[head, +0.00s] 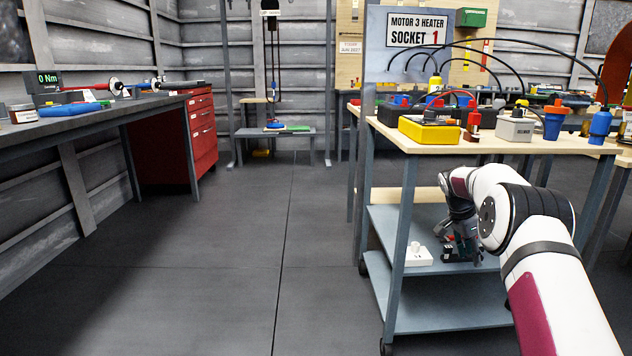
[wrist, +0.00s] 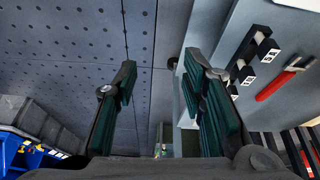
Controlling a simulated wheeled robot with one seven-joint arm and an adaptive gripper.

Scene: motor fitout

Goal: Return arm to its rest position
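My arm (head: 545,245) reaches in from the lower right of the head view and bends beside the cart. My gripper (head: 464,242) is low at the cart's side, in front of the grey-blue middle shelf (head: 386,222); its fingertips are small and partly hidden there. In the wrist view my gripper (wrist: 160,75) shows two fingers with dark green pads, spread wide apart. Nothing is held between them.
The cart's wooden top (head: 400,142) carries a yellow box (head: 429,131), a grey box (head: 515,129) and cabled plugs. A white socket block (head: 416,256) lies on the middle shelf. A workbench (head: 60,126) stands left. The floor (head: 230,250) between is clear.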

